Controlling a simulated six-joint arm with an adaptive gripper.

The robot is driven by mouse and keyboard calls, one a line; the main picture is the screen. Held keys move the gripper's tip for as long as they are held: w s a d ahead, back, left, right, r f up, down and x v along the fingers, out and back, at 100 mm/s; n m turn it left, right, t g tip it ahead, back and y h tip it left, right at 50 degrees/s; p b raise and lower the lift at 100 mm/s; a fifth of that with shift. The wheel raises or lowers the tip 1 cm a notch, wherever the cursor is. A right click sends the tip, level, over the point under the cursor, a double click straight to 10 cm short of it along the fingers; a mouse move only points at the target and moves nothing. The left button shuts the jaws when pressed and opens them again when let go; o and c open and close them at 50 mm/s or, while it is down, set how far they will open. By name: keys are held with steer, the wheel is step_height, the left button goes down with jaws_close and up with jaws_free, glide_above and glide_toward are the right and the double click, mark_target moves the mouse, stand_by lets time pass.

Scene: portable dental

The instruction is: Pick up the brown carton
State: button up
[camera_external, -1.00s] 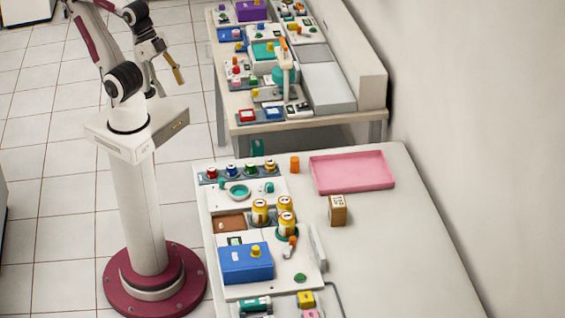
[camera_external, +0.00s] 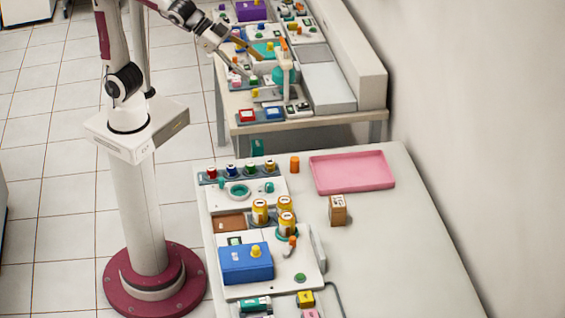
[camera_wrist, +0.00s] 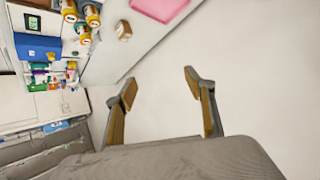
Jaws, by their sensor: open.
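The brown carton (camera_external: 338,210) is a small upright box with dark print on its side. It stands on the near white table, right of the yellow-capped jars. It also shows in the wrist view (camera_wrist: 123,30) at the upper left, away from the fingers.
A pink tray (camera_external: 352,172) lies behind the carton. An orange cylinder (camera_external: 295,164) stands near the table's back edge. Several yellow jars (camera_external: 260,211) and a blue box (camera_external: 246,263) fill the left side. The table right of the carton is clear.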

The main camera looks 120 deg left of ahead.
steer(key=w+a+r+m+t, duration=0.1)
steer(key=w+a+t, duration=0.1)
steer(key=w, duration=0.7)
steer(key=w+a+r+m+t, duration=0.1)
steer(key=w+a, duration=0.1)
steer(key=w, duration=0.6)
steer(key=m+h, duration=0.6)
steer(key=h, duration=0.4)
glide_above(338, 198)
steer(key=a, duration=0.6)
step_height(338, 198, down, 20)
steer(key=s+f+g+h, duration=0.1)
steer(key=f, duration=0.4)
steer(key=s+d+f+m+g+h, duration=0.1)
steer(key=f, duration=0.4)
steer(key=s+f+g+h, duration=0.1)
steer(key=s+f, duration=0.1)
steer(key=f, duration=0.3)
steer(key=shift+s+d+m+h, duration=0.1)
steer(key=shift+d+m+h, duration=0.2)
steer(key=shift+d, duration=0.1)
steer(key=shift+d, duration=0.1)
steer(key=shift+x, duration=1.15)
